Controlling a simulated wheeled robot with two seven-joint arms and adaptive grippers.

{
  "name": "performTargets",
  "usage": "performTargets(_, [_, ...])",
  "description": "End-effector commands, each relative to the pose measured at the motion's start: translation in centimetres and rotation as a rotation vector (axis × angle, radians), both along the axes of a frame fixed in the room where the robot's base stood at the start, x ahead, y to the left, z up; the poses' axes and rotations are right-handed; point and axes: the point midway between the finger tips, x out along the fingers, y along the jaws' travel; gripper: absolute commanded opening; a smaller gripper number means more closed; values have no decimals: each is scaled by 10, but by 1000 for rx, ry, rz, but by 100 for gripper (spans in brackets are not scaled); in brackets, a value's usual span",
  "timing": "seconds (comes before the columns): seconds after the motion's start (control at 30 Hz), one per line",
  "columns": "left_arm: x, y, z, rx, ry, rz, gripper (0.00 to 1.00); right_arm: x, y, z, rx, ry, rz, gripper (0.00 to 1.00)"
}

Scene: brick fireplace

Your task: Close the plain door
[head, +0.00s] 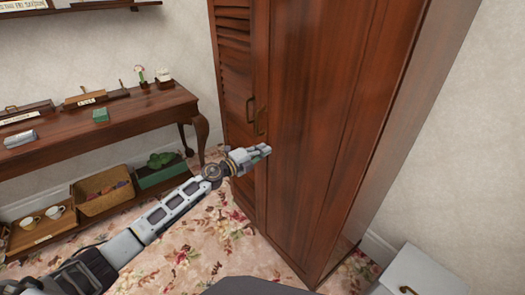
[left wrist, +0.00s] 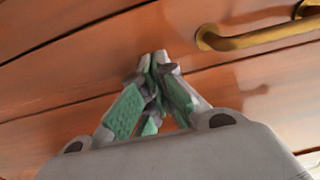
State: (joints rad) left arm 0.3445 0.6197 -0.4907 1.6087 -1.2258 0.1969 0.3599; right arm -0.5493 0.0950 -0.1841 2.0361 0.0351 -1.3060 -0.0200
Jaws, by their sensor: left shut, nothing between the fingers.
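The plain door (head: 307,100) is the smooth reddish-brown right-hand door of a tall wooden wardrobe. Its brass handle (head: 261,122) is near its left edge and looks to be the one in the left wrist view (left wrist: 255,38). The door stands flush or nearly flush with the front; I cannot tell if a small gap remains. My left gripper (head: 266,150) is shut and empty, just below the handle at the door's left edge. In the left wrist view its fingertips (left wrist: 160,58) are together, close to the wood; contact is unclear. My right gripper is out of view.
The louvred door (head: 234,70) with its own handle (head: 250,110) is left of the plain door. A wooden side table (head: 150,108) with small items stands at left, with a basket (head: 100,195) below. A white cabinet (head: 425,272) is at lower right. Flowered carpet (head: 215,245) is clear before the wardrobe.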

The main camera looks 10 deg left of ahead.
Motion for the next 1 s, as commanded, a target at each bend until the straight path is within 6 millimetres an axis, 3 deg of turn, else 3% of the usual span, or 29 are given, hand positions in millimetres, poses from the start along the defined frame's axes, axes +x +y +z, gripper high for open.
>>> performTargets(0.47, [6,-3,-1,0,0,-16,0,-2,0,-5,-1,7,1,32])
performTargets(0.83, [26,-16,-1,1,-1,-80,0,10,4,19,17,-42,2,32])
performTargets(1.0, [28,-18,1,-1,-2,-90,0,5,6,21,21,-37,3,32])
